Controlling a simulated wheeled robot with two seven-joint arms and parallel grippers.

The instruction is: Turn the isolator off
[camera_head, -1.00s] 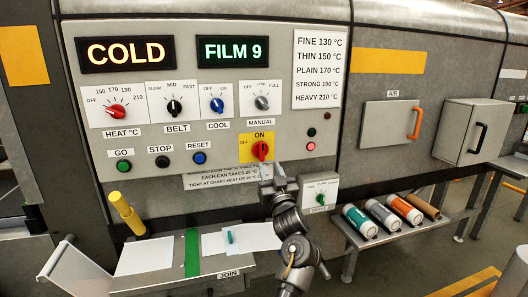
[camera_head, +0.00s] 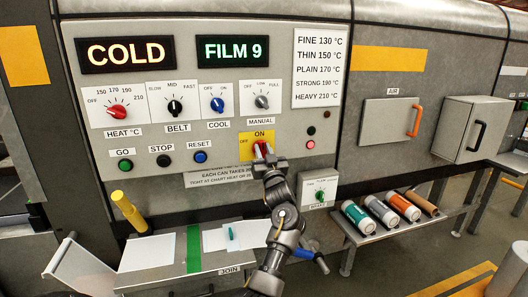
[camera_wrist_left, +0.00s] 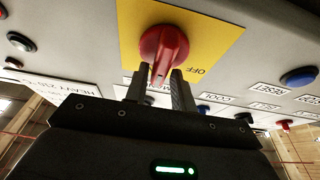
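The isolator is a red knob (camera_head: 259,149) on a yellow plate (camera_head: 246,155), with ON printed above and OFF at its left. In the left wrist view the red knob (camera_wrist_left: 163,50) shows large on its yellow plate (camera_wrist_left: 205,30), with OFF upside down near it. My left gripper (camera_head: 266,160) is at the knob and hides its lower part in the head view. In the left wrist view its two fingers (camera_wrist_left: 160,85) stand apart, one on each side of the knob's raised grip, with a visible gap. My right gripper is in neither view.
Several dials, a green button (camera_head: 125,165), a black stop button (camera_head: 163,160) and a blue reset button (camera_head: 200,157) surround the isolator. A shelf with rolls (camera_head: 375,235) and a sheet-covered table (camera_head: 150,280) are below.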

